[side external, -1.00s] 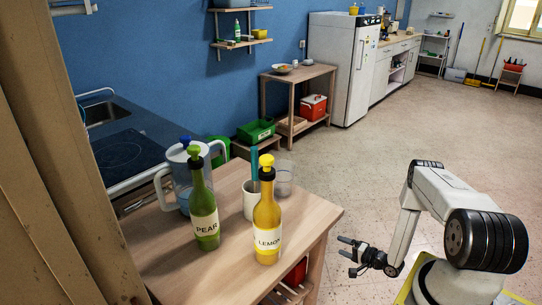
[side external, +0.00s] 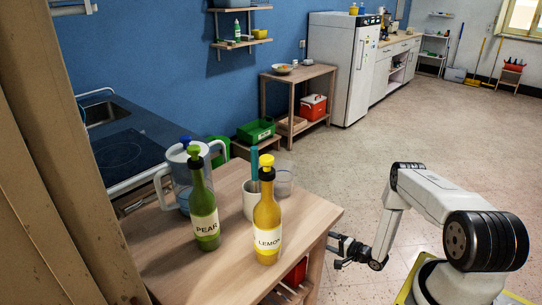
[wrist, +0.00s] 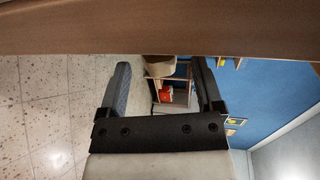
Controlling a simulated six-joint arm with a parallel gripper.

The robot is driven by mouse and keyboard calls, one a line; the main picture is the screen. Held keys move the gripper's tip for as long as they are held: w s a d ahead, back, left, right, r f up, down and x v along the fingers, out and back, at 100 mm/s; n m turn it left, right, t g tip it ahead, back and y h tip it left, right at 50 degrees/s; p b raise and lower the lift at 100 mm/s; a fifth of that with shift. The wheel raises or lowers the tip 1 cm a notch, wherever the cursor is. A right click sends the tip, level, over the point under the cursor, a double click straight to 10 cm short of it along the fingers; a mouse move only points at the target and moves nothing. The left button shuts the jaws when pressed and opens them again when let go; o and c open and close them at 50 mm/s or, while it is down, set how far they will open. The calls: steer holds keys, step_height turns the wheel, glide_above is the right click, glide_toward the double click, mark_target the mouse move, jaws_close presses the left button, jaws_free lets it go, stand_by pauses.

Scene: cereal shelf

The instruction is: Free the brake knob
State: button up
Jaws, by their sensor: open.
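I cannot make out a brake knob in either view. My gripper (side external: 337,249) is open and empty beside the right edge of the wooden table (side external: 313,212), at about tabletop height or a little below. In the wrist view my gripper (wrist: 163,66) shows two dark fingers spread apart with nothing between them. A brown wooden edge (wrist: 160,28) crosses the top of that view just past the fingertips. I cannot tell whether they touch it.
On the table stand a green PEAR bottle (side external: 204,209), a yellow LEMON bottle (side external: 267,220), a white cup (side external: 249,203), a clear glass (side external: 284,184) and a jug (side external: 178,170). A red object (side external: 296,272) sits under the table. Floor behind my arm is clear.

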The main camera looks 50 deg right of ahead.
steer(key=shift+w+f, duration=0.25)
steer(key=shift+w, duration=1)
jaws_close()
steer(key=shift+t, duration=3)
